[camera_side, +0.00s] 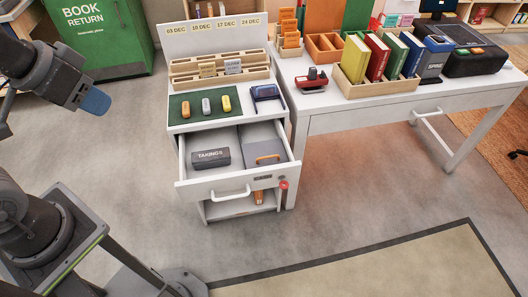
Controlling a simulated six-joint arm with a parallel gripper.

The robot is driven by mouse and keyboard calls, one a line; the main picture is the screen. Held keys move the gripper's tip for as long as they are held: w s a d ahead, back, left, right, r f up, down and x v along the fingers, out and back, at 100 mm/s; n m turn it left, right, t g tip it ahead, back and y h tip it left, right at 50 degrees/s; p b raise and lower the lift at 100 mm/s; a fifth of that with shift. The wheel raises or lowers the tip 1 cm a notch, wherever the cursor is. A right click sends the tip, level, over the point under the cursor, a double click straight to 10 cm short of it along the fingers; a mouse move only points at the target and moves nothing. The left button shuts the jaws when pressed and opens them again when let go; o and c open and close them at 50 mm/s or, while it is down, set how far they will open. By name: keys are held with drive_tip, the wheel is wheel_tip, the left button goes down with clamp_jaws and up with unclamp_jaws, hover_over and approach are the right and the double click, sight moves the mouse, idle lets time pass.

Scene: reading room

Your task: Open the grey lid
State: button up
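The grey lid (257,143) lies flat, apparently shut, over the right-hand part of the open white drawer (229,186). An orange-yellow handle (268,157) is at its front. Whatever is under it is hidden. A dark grey box marked "TAKINGS" (211,157) sits to its left in the drawer. My gripper (95,101), the blue end of my arm, is at the upper left, well apart from the drawer and touching nothing. Its fingers cannot be made out clearly.
A green mat (204,116) with several small coloured pieces lies on the cabinet above the drawer. A red stamp-like object (312,80) and a wooden book crate (375,89) stand on the white desk at right. The floor (140,150) between my arm and the cabinet is clear.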

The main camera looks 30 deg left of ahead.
drive_tip(key=w+d+r+m+g, duration=0.2)
drive_tip(key=w+m, duration=0.1)
drive_tip(key=w, duration=0.9)
drive_tip(key=m+g+h, duration=0.2)
drive_tip(key=m+g, duration=0.3)
drive_tip(key=m, duration=0.1)
hover_over(261, 153)
drive_tip(key=s, duration=0.1)
drive_tip(key=w+a+f+x, duration=0.1)
drive_tip(key=w+a+x, duration=0.1)
drive_tip(key=x, duration=1.2)
drive_tip(key=w+a+x, duration=0.1)
drive_tip(key=a+x, duration=0.2)
drive_tip(key=x, duration=2.4)
drive_tip(key=shift+f, duration=0.35)
clamp_jaws()
